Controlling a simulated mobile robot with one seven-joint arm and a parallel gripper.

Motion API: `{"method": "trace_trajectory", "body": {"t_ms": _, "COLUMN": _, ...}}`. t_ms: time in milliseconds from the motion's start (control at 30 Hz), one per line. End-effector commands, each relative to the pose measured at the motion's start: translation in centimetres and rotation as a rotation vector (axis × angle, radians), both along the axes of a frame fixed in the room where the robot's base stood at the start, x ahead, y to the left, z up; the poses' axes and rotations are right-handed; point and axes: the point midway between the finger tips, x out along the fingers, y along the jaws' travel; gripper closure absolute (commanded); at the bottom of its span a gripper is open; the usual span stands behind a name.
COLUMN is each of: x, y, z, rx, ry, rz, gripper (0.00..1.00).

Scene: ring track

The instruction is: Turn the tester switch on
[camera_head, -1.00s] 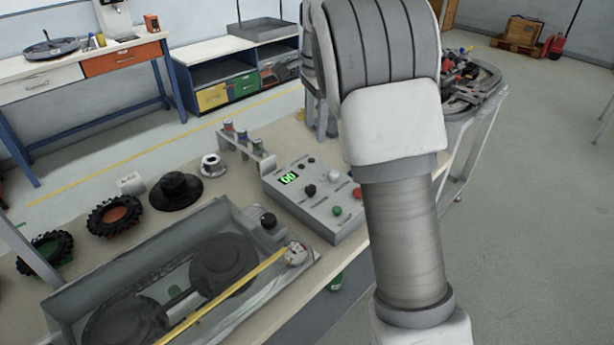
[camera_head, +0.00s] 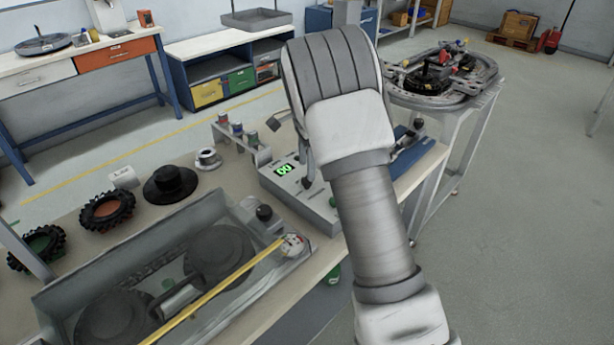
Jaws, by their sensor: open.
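The tester (camera_head: 285,190) is a grey box on the workbench with a lit green display (camera_head: 286,170). My forearm and wrist cover the tester's right side, so the switch cannot be made out. My gripper (camera_head: 305,158) shows only in part, as a narrow grey piece beside my wrist, over the tester's far part. It is open and holds nothing visible. I cannot tell whether it touches the tester.
A clear-walled box (camera_head: 62,300) with dark wheels and a yellow bar (camera_head: 215,298) stands in front. A rack of small cylinders (camera_head: 240,138), a black flanged part (camera_head: 172,185) and tyred wheels (camera_head: 107,209) lie behind. A ring track (camera_head: 445,72) stands at the right.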

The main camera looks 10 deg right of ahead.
Motion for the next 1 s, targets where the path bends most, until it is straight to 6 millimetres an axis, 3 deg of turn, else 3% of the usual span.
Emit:
{"method": "trace_trajectory", "body": {"t_ms": 200, "x": 0.0, "y": -0.1, "z": -3.1, "rx": -0.001, "ry": 0.002, "rz": 0.0, "gripper": 0.31}}
{"method": "trace_trajectory", "body": {"t_ms": 600, "x": 0.0, "y": 0.0, "z": -3.8, "rx": -0.001, "ry": 0.0, "rz": 0.0, "gripper": 0.31}}
{"method": "trace_trajectory", "body": {"t_ms": 1000, "x": 0.0, "y": 0.0, "z": -3.7, "rx": -0.001, "ry": 0.0, "rz": 0.0, "gripper": 1.0}}
